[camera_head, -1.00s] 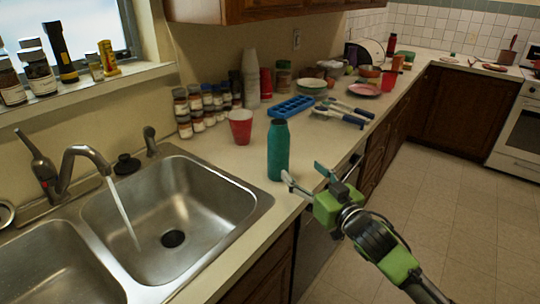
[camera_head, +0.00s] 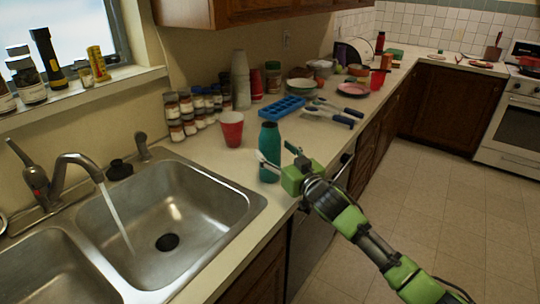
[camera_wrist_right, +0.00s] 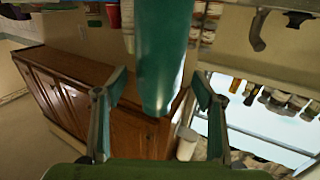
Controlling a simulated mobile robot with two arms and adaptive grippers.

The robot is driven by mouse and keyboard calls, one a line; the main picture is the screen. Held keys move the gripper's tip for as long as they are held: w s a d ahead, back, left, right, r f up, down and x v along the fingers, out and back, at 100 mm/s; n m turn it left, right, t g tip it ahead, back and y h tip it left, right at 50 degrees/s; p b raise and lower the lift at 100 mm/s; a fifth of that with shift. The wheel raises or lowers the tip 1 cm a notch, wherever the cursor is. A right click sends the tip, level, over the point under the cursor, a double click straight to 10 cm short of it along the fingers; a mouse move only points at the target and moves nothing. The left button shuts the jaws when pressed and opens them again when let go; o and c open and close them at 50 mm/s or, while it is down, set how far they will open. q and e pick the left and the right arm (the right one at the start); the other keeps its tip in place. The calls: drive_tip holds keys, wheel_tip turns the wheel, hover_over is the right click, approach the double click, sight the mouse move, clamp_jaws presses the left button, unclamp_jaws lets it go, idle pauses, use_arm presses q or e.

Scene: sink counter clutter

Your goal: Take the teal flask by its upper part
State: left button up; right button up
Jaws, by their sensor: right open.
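The teal flask (camera_head: 269,138) stands upright on the counter, just right of the sink, with its dark cap up. My right gripper (camera_head: 277,155) is at the flask's front right side, open, with one finger across the flask's front left and the other at its right. In the right wrist view the flask (camera_wrist_right: 163,45) lies between the two spread fingers of the gripper (camera_wrist_right: 160,82). Gaps show at both sides, so the fingers do not visibly clamp it. My left gripper is not in view.
A red cup (camera_head: 231,130) stands left of the flask. A blue tray (camera_head: 282,107) and blue-handled tools (camera_head: 330,115) lie behind it. The sink (camera_head: 165,215), with running water, is to the left. The counter's front edge is close to the flask.

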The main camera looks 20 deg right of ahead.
drive_tip(key=shift+x, duration=1.65)
drive_tip(key=shift+d, duration=0.1)
drive_tip(key=c, duration=1.3)
drive_tip(key=shift+r, duration=0.1)
drive_tip(key=shift+c, duration=0.2)
